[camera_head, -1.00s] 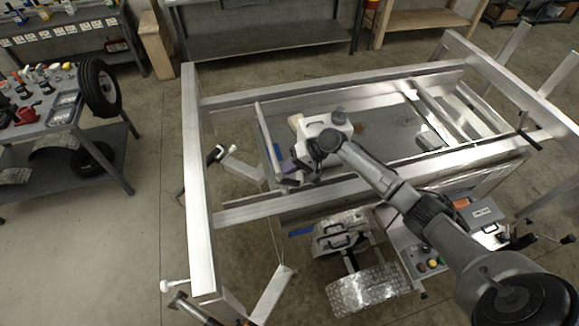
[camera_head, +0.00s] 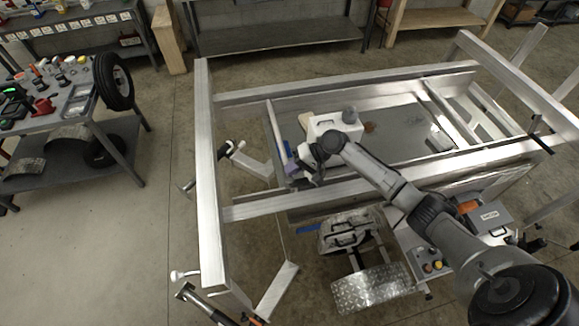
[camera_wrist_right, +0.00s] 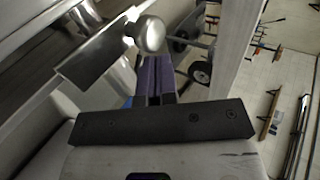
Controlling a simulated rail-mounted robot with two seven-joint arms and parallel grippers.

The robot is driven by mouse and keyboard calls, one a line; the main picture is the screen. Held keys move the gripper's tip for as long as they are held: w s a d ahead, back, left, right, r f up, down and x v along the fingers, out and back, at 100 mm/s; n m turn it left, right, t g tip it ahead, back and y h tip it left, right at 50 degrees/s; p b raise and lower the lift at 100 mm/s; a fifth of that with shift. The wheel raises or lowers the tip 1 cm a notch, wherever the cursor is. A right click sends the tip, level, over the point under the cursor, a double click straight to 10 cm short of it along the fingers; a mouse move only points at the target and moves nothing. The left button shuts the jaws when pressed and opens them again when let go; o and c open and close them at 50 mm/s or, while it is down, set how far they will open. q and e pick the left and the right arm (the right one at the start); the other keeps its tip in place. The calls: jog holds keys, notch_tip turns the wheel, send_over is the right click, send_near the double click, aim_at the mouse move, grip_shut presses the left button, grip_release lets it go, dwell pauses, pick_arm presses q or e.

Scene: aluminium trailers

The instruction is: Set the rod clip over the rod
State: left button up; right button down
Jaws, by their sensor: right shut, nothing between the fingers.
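My right gripper (camera_head: 289,168) is inside the left part of the aluminium trailer frame, beside a slim upright metal bar (camera_head: 276,130). In the right wrist view its purple fingers (camera_wrist_right: 155,80) are together with nothing held between them. A rounded silver knob-like end (camera_wrist_right: 149,34) shows just beyond the fingertips, partly in front of them; I cannot tell whether they touch. A flat grey metal strip (camera_wrist_right: 93,57) lies to its left. I cannot make out for certain which part is the rod or the rod clip. My left gripper is not in view.
The trailer's long left beam (camera_head: 208,180) and front cross beam (camera_head: 300,204) bound the space around my right arm. A tread-plate fender (camera_head: 368,288) is below the arm. A cluttered workbench with a tyre (camera_head: 113,80) stands at left.

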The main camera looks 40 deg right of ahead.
jog(key=shift+a, duration=0.15)
jog(key=shift+s, duration=0.1)
dwell(0.5)
jog(key=shift+s+d+r, duration=0.1)
jog(key=shift+d+r, duration=0.05)
jog(key=shift+d, duration=0.1)
jog(key=b+v, duration=0.2)
jog(key=v, duration=1.1)
jog(key=shift+r+b, duration=0.15)
jog(key=shift+b, duration=0.25)
jog(key=shift+d, duration=0.1)
